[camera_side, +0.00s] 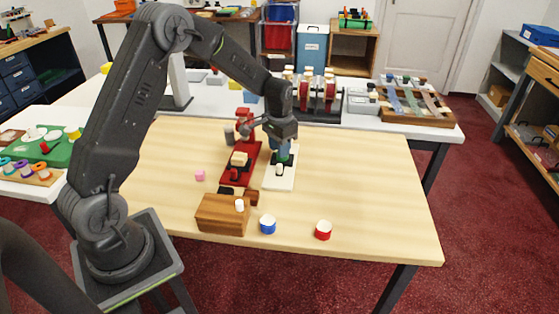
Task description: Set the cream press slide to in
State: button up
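A press with a cream base (279,184) stands near the middle of the wooden table. The wrist hides the top of the cream press. How far its slide is in cannot be made out.
A red press (240,178) with a cream block (238,159) stands close on the left. A pink cube (199,175), a wooden box (221,214), a blue pot (267,224) and a red pot (323,230) are nearby. The table's right side (370,185) is clear.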

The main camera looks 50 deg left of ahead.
notch_tip(320, 180, up, 7)
dwell(0.3)
jog(key=shift+f, duration=0.1)
